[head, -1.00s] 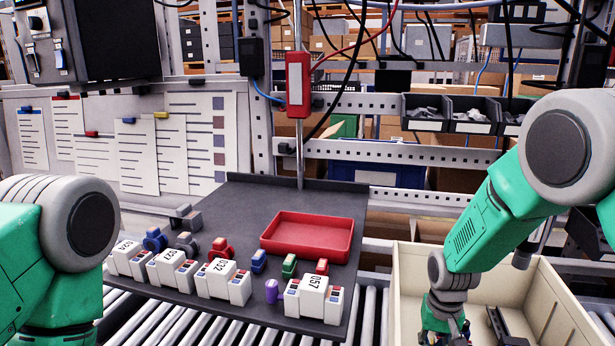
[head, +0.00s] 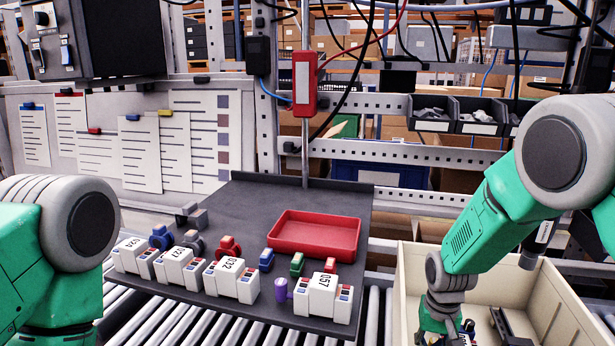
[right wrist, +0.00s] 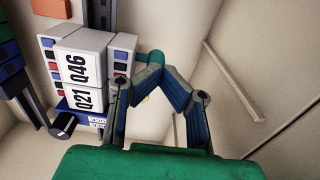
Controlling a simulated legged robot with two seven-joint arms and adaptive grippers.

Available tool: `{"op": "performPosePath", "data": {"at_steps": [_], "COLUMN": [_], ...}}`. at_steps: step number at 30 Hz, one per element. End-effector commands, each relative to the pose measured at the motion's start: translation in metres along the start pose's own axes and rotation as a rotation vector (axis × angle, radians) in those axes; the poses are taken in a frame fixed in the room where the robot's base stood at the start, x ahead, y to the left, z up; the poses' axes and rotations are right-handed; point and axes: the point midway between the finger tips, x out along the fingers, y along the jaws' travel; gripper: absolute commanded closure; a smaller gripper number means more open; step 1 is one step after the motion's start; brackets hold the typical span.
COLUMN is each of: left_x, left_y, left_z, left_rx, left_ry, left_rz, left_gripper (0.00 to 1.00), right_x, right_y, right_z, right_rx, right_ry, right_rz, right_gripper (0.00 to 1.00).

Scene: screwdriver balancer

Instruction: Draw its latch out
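A white module (right wrist: 82,68) marked Q21 and Q46 shows in the right wrist view, with small coloured squares on its sides. A teal round piece (right wrist: 153,57) sticks out on its right side; I cannot tell whether it is a latch. In the head view my right gripper (head: 447,329) is small and partly cut off at the cream bin. My left gripper is out of view; only my left arm shows.
A dark board (head: 245,208) carries several white numbered modules (head: 322,294), coloured pieces and a red tray (head: 317,234). The cream bin (head: 562,290) has high walls and holds a dark bracket (head: 511,328). In the right wrist view, the bin floor right of my gripper is largely clear.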

Motion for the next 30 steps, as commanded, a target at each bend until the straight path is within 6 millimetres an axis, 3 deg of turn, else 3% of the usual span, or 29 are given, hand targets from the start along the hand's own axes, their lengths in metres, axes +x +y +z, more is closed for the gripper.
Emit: {"op": "performPosePath", "data": {"at_steps": [11, 30], "left_x": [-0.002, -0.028], "left_y": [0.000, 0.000], "left_z": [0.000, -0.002], "left_rx": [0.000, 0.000], "left_ry": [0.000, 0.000], "left_rz": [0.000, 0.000], "left_gripper": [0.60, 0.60], "right_x": [0.000, -0.031], "right_y": [0.002, 0.001], "right_z": [0.002, 0.001], "right_rx": [0.000, 0.000], "right_ry": [-0.004, -0.001], "right_rz": [-0.003, -0.002], "right_gripper": [1.00, 1.00]}}
